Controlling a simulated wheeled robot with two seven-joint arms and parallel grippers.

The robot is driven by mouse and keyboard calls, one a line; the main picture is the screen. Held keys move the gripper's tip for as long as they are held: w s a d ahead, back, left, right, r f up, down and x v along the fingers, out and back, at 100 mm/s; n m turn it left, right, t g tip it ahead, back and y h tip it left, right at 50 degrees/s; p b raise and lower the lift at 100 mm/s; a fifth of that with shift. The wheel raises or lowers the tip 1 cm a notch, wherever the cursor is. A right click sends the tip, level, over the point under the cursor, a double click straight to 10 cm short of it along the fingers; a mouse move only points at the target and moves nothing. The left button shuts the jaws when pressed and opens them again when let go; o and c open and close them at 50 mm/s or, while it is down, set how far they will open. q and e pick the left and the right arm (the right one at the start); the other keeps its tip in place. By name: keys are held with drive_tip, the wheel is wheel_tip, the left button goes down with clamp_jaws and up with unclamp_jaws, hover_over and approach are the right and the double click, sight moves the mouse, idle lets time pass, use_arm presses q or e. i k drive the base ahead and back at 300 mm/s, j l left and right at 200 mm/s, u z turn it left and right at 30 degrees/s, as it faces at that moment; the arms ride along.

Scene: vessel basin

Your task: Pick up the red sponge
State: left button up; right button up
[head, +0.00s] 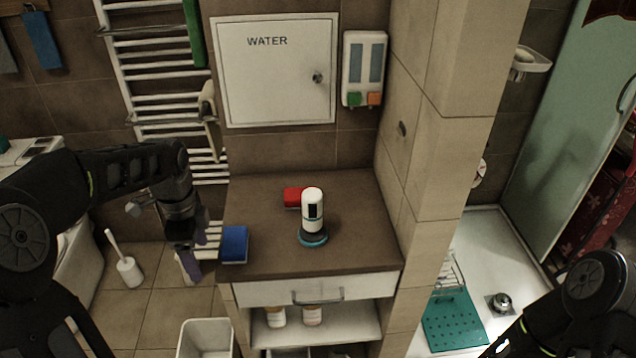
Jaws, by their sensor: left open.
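The red sponge (292,197) lies on the brown counter (355,215), towards its back and left of the middle. Its right end is partly hidden behind a white bottle-like vessel with a dark panel (312,205). My left gripper (190,262) hangs pointing down beside the counter's left edge, left of a blue sponge. It is open, with nothing seen between its fingers, and is well apart from the red sponge. My right arm shows at the lower right, but its gripper is out of the picture.
The white vessel stands on a blue-rimmed round base (312,238). A tiled wall (405,200) closes the counter's right side. A towel rack (160,100) is behind my left arm. The counter's right part is clear.

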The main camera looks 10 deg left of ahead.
sight(292, 196)
drive_tip(key=i+l, duration=0.8)
drive_tip(key=i, duration=0.2)
